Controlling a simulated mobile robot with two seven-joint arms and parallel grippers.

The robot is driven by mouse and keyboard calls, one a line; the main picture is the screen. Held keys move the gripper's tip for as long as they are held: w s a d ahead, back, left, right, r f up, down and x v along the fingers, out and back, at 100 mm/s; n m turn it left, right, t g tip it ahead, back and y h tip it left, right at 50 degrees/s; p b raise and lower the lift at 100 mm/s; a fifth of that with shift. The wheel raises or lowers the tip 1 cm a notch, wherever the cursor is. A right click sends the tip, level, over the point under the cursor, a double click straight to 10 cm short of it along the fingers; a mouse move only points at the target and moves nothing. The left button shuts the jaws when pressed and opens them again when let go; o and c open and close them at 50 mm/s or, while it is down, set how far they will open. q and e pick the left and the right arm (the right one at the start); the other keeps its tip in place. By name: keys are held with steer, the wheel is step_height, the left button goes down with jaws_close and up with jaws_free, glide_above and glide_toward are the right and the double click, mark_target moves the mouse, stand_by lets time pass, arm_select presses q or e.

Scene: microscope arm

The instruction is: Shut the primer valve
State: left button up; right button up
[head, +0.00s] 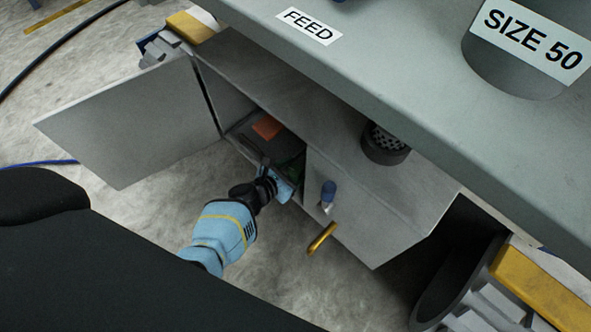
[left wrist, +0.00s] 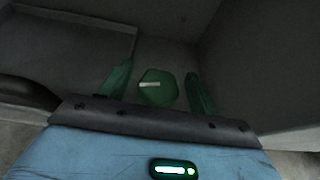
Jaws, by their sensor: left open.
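In the left wrist view a green knob (left wrist: 158,93) with a short white bar across its face sits in the dark inside of a cabinet. It looks like the primer valve. The white bar lies nearly level in that picture. My left gripper (left wrist: 157,80) is open, with one green finger on each side of the knob and a gap on both sides. In the head view my left gripper (head: 289,177) reaches into the open cabinet bay, and the knob is mostly hidden there. I cannot tell whether the fingers touch it. My right gripper is not in view.
The grey cabinet (head: 350,200) has its door (head: 130,125) swung open to the left. An orange-red piece (head: 267,127) lies inside the bay. A worktop (head: 420,70) overhangs above.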

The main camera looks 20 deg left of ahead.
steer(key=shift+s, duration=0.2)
arm_select(q)
steer(key=shift+c, duration=0.9)
steer(key=c, duration=0.8)
steer(key=shift+w+m+g+h, duration=0.1)
steer(key=shift+m+g+h, duration=0.3)
steer(key=shift+m+h, duration=0.45)
steer(key=shift+m+g+h+b, duration=0.4)
steer(key=shift+m+h+b, duration=0.15)
steer(key=shift+m+h, duration=0.15)
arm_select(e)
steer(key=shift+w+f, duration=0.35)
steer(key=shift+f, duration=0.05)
arm_select(q)
steer(key=o, duration=0.9)
steer(key=shift+o, duration=0.4)
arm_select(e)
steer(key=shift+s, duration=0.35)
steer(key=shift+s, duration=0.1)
